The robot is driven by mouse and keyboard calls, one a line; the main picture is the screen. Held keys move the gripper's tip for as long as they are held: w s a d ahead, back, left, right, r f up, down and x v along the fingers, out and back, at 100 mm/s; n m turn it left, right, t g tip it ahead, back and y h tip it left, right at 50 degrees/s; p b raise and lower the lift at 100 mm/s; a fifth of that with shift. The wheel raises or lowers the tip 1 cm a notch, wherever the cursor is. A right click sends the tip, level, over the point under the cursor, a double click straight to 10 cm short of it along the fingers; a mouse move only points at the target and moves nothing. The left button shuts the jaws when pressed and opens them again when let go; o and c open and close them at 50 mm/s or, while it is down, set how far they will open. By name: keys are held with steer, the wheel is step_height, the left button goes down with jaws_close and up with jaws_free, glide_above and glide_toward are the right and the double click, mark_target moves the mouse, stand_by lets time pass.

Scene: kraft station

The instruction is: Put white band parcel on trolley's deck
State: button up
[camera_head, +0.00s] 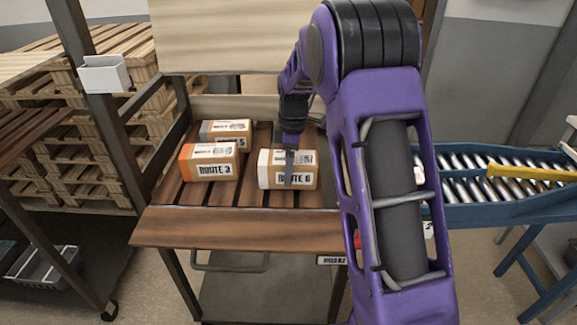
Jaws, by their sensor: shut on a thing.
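The white band parcel (268,170), a tan box marked "ROUTE 6" with a white end, is at the right part of a slatted wooden deck (215,199), which I take for the trolley's deck. My gripper (289,178) points down and is shut on this parcel, with a finger across its front face. The parcel looks level and at deck height; whether its underside touches the slats I cannot tell. My arm covers the right side of the deck.
An orange-banded parcel (210,162) marked "ROUTE 3" and a grey-banded parcel (226,134) stand left of it on the deck. A roller conveyor (480,180) is at right. Stacked pallets (70,150) stand at left. A white bin (104,74) hangs on the left post.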

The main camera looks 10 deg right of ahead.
steer(key=o, duration=1.5)
steer(key=shift+c, duration=0.2)
